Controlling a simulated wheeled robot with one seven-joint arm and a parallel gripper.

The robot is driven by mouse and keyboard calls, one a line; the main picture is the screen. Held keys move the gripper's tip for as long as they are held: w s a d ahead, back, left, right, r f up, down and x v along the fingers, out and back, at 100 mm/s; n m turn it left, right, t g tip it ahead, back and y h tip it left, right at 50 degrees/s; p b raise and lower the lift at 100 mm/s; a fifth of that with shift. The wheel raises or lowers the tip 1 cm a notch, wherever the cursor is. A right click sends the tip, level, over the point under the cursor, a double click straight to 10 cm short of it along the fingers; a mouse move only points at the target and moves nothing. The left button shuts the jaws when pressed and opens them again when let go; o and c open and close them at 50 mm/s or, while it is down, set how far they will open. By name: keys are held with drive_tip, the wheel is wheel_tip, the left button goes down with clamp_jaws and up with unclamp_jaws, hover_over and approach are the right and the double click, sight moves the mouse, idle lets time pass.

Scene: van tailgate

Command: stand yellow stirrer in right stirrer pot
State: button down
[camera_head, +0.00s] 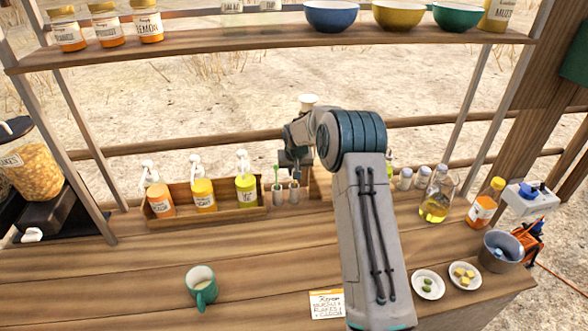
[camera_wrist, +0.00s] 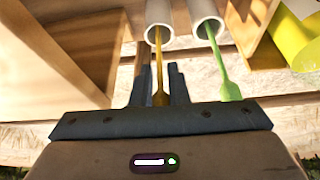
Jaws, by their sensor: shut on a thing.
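My gripper (camera_wrist: 160,92) is shut on the yellow stirrer (camera_wrist: 160,88), whose paddle end sits between the fingers. In the wrist view the stirrer's thin shaft runs to the mouth of a pale pot (camera_wrist: 158,34), and its far end appears to be inside that mouth. This is the right stirrer pot (camera_head: 294,194) in the head view. The left stirrer pot (camera_head: 278,195) holds a green stirrer (camera_head: 276,173), which also shows in the wrist view (camera_wrist: 226,85). In the head view my gripper (camera_head: 291,175) is just above the right pot and hides the yellow stirrer.
A wooden rack (camera_head: 232,209) with several pump bottles stands left of the pots. A green mug (camera_head: 202,287) and a paper card (camera_head: 326,304) are nearer on the counter. Jars, a flask (camera_head: 435,208) and small dishes stand right of my arm. A shelf with bowls runs above.

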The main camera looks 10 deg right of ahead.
drive_tip(key=shift+f, duration=0.1)
drive_tip(key=c, duration=1.4)
unclamp_jaws()
